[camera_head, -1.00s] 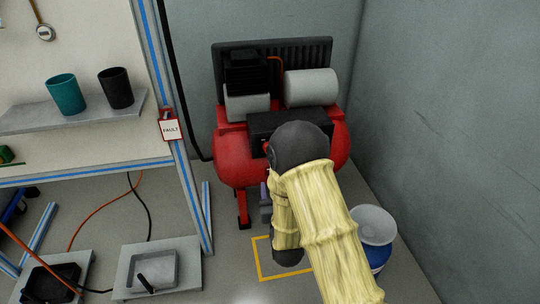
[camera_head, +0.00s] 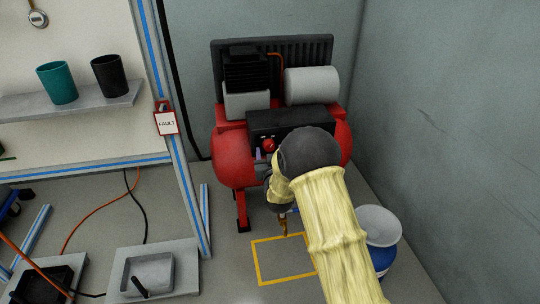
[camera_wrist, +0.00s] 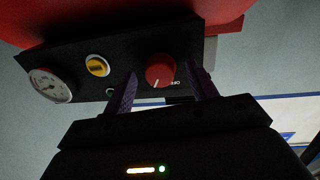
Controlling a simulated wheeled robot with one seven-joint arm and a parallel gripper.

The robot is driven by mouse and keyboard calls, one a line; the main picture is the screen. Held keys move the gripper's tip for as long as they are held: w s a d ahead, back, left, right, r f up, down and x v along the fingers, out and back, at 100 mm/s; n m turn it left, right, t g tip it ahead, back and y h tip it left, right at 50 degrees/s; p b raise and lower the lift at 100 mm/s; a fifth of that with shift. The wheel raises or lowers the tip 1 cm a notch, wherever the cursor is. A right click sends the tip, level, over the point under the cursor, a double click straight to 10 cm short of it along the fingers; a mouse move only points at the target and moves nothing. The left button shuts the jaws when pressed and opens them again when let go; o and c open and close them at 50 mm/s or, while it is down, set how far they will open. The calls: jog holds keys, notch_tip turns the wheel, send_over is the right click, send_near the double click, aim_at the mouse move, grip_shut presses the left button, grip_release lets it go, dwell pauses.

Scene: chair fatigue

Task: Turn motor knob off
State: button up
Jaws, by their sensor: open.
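In the head view the knob (camera_head: 269,145) shows on the panel front, just left of my arm. My gripper (camera_wrist: 161,88) is open in the wrist view, one purple finger on each side of the knob in the picture. I cannot tell whether the fingers reach around the knob or stop short of it. In the head view my arm hides most of the gripper.
The red compressor tank (camera_head: 232,160) stands against the back wall. A yellow floor outline (camera_head: 262,281) lies in front. A blue and white bucket (camera_head: 379,226) stands right of my arm. A workbench frame with a FAULT tag (camera_head: 167,123) stands left. The panel also has a gauge (camera_wrist: 50,86) and a yellow button (camera_wrist: 97,65).

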jog(key=shift+w, duration=0.4)
jog(key=c, duration=1)
jog(key=shift+n, duration=0.4)
jog(key=n+p, duration=0.2)
jog(key=n, duration=0.3)
jog(key=n+p, duration=0.1)
jog(key=n, duration=0.2)
jog(key=n+y+p, duration=0.1)
jog(key=n, duration=0.2)
jog(key=shift+d+n+t, duration=0.15)
jog(key=shift+n+t, duration=0.15)
jog(key=shift+f, duration=0.1)
